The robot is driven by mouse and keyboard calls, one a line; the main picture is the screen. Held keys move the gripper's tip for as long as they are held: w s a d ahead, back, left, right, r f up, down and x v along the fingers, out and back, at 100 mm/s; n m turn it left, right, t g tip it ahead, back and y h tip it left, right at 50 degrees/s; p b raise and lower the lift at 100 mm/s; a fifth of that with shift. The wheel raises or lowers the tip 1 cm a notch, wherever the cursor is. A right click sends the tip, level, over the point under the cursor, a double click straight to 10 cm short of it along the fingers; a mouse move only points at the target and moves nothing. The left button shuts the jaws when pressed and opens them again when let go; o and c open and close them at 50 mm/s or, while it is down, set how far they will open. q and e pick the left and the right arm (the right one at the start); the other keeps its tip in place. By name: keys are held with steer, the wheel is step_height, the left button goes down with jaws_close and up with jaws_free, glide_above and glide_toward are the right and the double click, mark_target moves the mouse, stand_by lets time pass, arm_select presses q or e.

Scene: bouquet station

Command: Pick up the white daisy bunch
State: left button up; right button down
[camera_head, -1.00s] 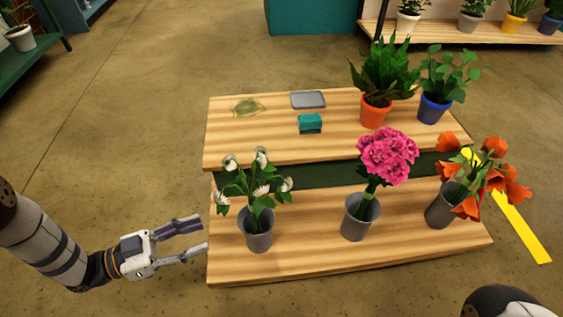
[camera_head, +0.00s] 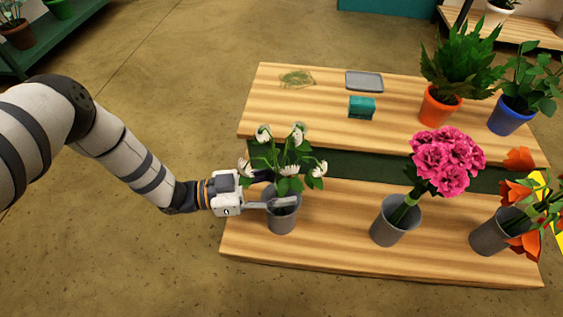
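The white daisy bunch (camera_head: 289,165), white blooms on green leafy stems, stands in a grey pot (camera_head: 281,218) at the left of the lower wooden shelf. My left gripper (camera_head: 283,191) reaches in from the left at the pot's rim. Its fingers look spread, one in front of the stems and one passing behind the leaves. The rear fingertip is hidden, and contact with the stems cannot be told. My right gripper is not in view.
A pink bunch (camera_head: 446,160) and an orange bunch (camera_head: 525,215) stand in grey pots to the right. The upper shelf holds a teal block (camera_head: 362,106), a grey tray (camera_head: 364,81), green twine (camera_head: 297,79) and two potted plants. Bare shelf lies between the pots.

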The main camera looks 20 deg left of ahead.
arm_select(q)
jaws_close()
